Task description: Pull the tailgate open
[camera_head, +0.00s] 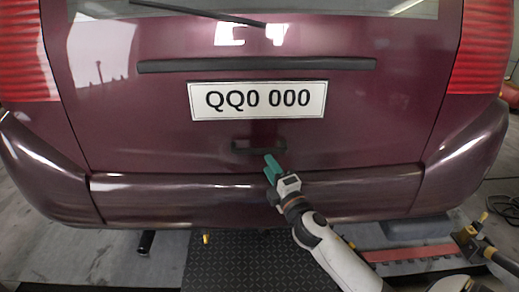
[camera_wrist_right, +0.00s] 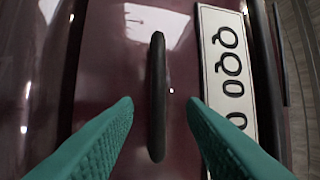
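The dark red tailgate (camera_head: 390,115) is shut and fills the middle of the head view; it also shows in the right wrist view (camera_wrist_right: 110,55). Its black handle (camera_head: 240,147) sits below the number plate (camera_head: 257,100). In the right wrist view the handle (camera_wrist_right: 157,95) stands upright between the two green fingers, with a gap on each side. My right gripper (camera_head: 271,165) is at the handle's lower right in the head view. It is open (camera_wrist_right: 160,110), with nothing between the fingertips touching visibly. My left gripper is not in view.
The rear bumper (camera_head: 340,195) runs below the tailgate, under my right arm. A black trim strip (camera_head: 255,65) lies above the plate. A ribbed dark mat (camera_head: 240,262) covers the floor in front. A red-edged ramp piece (camera_head: 420,252) lies at the lower right.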

